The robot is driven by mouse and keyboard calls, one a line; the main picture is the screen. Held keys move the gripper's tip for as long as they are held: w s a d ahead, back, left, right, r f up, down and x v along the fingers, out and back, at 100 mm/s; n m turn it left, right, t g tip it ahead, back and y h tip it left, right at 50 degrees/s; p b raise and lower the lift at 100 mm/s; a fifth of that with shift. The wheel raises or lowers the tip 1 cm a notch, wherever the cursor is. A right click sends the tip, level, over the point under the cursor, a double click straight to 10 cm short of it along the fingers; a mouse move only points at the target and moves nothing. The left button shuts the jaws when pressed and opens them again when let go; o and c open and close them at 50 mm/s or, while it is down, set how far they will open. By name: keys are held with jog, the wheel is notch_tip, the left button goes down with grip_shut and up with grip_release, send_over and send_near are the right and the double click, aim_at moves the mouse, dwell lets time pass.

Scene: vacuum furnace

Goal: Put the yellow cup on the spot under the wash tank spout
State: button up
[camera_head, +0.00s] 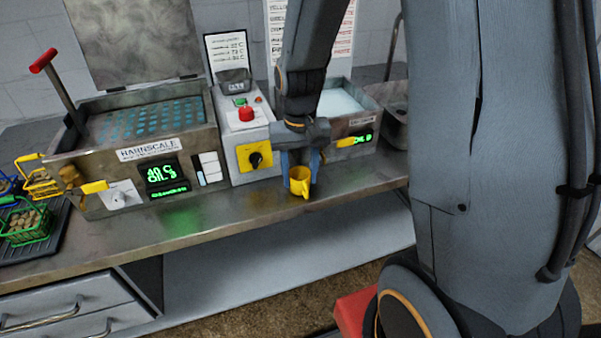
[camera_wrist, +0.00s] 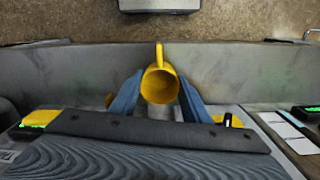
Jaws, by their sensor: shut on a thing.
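The yellow cup (camera_head: 299,183) is held by my gripper (camera_head: 300,165) in front of the machines, over or close to the steel counter. I cannot tell if its base touches the counter. In the wrist view the cup (camera_wrist: 160,88) sits between the two blue fingers of my gripper (camera_wrist: 158,98), its open mouth facing the camera and its handle pointing up in the picture. A tank with pale liquid (camera_head: 343,103) stands behind my gripper to the right, with a yellow fitting (camera_head: 346,142) on its front. My arm partly hides this tank; I cannot make out the spot.
The steel counter (camera_head: 240,205) has free room left of the cup. A larger tank (camera_head: 135,150) with a blue perforated surface stands left, a control box (camera_head: 245,155) between the tanks. Green (camera_head: 25,225) and yellow (camera_head: 40,183) baskets are at far left, a sink (camera_head: 397,125) at right.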

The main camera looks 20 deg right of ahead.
jog(key=shift+f, duration=0.15)
jog(key=o, duration=1)
jog(key=shift+o, duration=0.2)
jog(key=shift+b, duration=0.5)
